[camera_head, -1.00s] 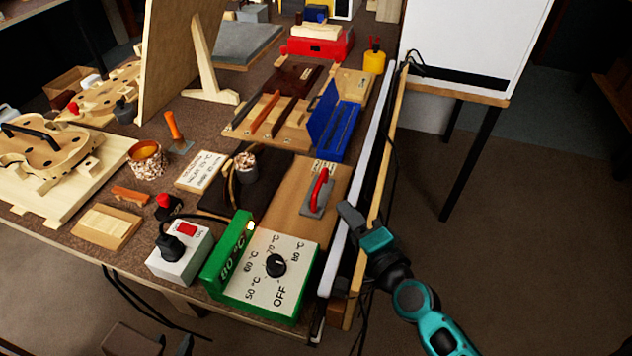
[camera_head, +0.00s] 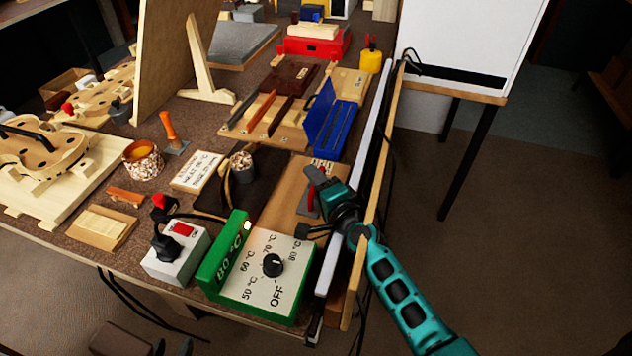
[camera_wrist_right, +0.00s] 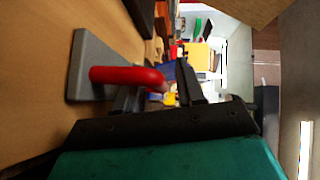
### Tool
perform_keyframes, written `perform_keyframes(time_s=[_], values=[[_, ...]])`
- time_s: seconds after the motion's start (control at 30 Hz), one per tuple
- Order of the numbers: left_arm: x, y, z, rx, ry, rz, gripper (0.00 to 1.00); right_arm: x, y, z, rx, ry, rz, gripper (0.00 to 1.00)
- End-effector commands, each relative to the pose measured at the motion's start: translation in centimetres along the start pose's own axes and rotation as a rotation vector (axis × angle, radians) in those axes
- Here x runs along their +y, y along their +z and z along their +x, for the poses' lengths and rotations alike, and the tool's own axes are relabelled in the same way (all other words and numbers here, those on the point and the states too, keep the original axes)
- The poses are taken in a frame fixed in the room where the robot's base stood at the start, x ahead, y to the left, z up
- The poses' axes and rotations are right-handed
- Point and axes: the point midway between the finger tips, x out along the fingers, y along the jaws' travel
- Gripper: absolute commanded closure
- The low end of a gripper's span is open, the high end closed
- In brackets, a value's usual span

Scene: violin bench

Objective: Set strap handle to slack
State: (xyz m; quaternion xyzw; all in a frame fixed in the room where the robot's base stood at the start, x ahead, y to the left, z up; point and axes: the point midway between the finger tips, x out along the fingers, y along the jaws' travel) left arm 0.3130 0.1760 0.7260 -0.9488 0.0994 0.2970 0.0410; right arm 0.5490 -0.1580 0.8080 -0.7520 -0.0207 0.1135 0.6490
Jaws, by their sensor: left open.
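The strap handle (camera_head: 311,173) is a red bar on a grey plate, lying on a light wood board; my right gripper now covers much of it. In the right wrist view the red handle (camera_wrist_right: 125,76) stands out from its grey plate at the left. My right gripper (camera_head: 308,204) is open at the handle, with its two fingers apart. In the wrist view its fingers (camera_wrist_right: 160,90) reach up beside the red bar; I cannot tell whether they touch it. My left gripper (camera_head: 172,348) is open at the bottom left edge, away from the bench.
A green control box (camera_head: 258,275) with a black dial stands in front of the board. A white switch box (camera_head: 175,253) is left of it. A blue tray (camera_head: 335,125) lies behind. A wooden rail (camera_head: 386,160) runs along the bench's right side, under my right arm.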

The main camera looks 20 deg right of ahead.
Motion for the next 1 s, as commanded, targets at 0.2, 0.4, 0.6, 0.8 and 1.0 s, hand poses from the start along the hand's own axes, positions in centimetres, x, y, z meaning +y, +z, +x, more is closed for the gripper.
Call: perform_keyframes(time_s=[0.2,0.4,0.6,0.8,1.0], values=[[-0.06,-0.13,0.05,0.003,-0.001,0.0,0.57,-0.02,0.0,0.0,0.0,0.0,0.0,0.64],[-0.13,-0.34,0.15,0.007,-0.002,0.001,0.57,-0.02,-0.01,-0.02,0.0,0.0,-0.001,0.83],[-0.16,-0.39,0.17,0.008,-0.003,0.001,0.57,-0.02,-0.01,-0.02,0.0,0.0,-0.001,1.0],[-0.17,-0.38,0.16,0.008,-0.003,0.001,0.57,-0.02,-0.02,-0.03,0.0,0.0,-0.001,1.0],[-0.17,-0.36,0.15,0.007,-0.003,0.001,0.57,-0.02,-0.02,-0.03,0.0,0.0,-0.001,1.0]])
